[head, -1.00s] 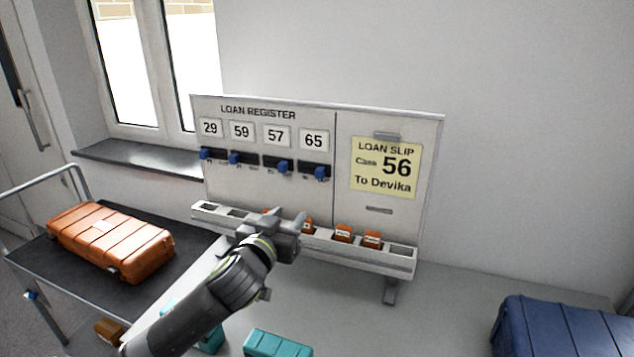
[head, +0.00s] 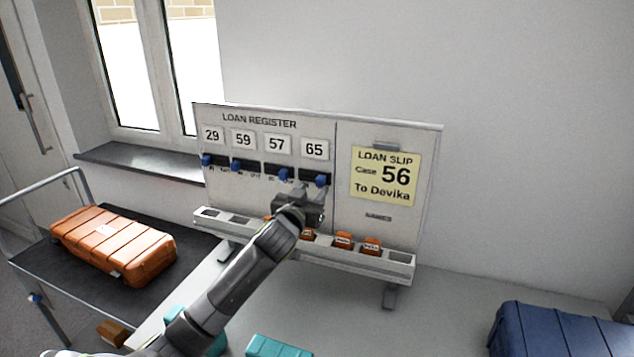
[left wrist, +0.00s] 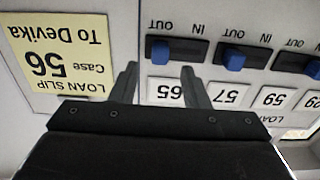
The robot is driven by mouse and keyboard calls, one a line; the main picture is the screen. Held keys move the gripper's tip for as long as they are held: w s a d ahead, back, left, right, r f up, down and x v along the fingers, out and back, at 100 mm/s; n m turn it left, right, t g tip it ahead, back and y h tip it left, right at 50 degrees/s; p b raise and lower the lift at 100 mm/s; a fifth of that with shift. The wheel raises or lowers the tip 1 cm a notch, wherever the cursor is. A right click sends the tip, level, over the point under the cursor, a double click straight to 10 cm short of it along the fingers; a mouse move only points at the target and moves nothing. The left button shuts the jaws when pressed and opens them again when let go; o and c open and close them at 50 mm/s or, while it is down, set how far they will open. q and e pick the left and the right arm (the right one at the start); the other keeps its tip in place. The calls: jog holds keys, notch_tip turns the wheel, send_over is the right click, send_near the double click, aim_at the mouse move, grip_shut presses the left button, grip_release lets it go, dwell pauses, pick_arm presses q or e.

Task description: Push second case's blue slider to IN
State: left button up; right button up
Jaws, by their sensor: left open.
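The loan register board (head: 225,190) has four blue sliders under plates 29, 59, 57 and 65. The 29 slider (head: 207,160) and 59 slider (head: 236,166) sit at the left, IN end. The 57 slider (head: 284,174) and 65 slider (head: 320,180) sit at the right, OUT end. My left gripper (head: 312,198) is open in front of the board, just below the 65 slider. The left wrist view is upside down; there the 65 slider (left wrist: 160,51) appears between the spread fingertips (left wrist: 160,70). Contact cannot be told. My right gripper is not in view.
The loan slip (head: 383,177) reads Case 56, To Devika. A rack (head: 400,262) under the board holds orange tags (head: 371,246). An orange case (head: 115,243) lies on a dark trolley. Teal cases (head: 275,346) and a blue case (head: 560,330) stand nearer.

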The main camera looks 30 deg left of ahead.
aim_at(319, 182)
pick_arm(q)
jog(key=shift+p+x, duration=0.45)
jog(key=shift+x, duration=1.8)
grip_shut()
